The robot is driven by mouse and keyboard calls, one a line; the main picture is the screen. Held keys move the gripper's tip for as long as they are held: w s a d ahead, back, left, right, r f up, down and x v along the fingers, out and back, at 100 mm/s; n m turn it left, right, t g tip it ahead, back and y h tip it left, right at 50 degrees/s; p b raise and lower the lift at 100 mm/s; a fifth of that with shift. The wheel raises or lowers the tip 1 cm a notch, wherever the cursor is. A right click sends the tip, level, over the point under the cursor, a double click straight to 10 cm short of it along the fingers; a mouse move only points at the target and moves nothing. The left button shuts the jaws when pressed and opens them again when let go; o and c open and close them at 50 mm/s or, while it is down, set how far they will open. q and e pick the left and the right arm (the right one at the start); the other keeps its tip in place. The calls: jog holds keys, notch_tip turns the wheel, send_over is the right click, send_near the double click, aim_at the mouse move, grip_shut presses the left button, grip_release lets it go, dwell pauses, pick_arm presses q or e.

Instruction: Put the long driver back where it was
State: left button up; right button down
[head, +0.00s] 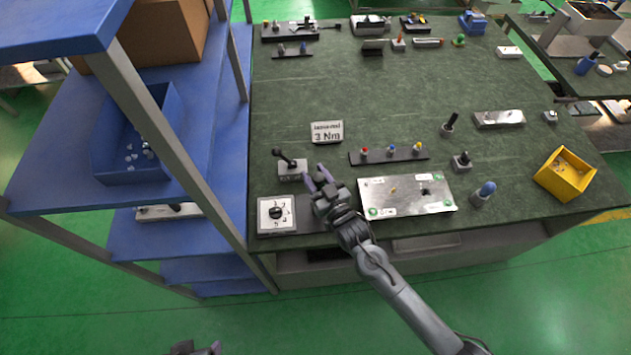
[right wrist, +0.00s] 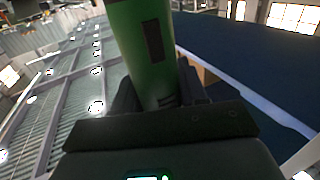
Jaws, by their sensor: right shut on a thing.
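My right gripper (head: 318,178) is over the front left of the dark green bench. In the right wrist view its dark fingers are shut on a green cylinder (right wrist: 145,50) with a dark panel on its side, which looks like the handle of the long driver. The cylinder is not clearly visible in the head view, and its tip cannot be made out. A small grey block with a black lever-like handle (head: 290,164) is just left of the fingers. My left gripper (head: 195,348) barely shows at the bottom edge, and its jaws cannot be read.
A white dial box (head: 270,214) and a metal plate (head: 405,195) flank the right gripper. A yellow bin (head: 566,174) is at right; blue shelving (head: 185,130) is at left. The bench middle is clear.

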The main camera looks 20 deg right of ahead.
jog(key=shift+f, duration=1.5)
jog(key=shift+f, duration=0.15)
jog(key=c, duration=1.1)
grip_release()
jog(key=shift+f, duration=0.15)
jog(key=o, duration=0.5)
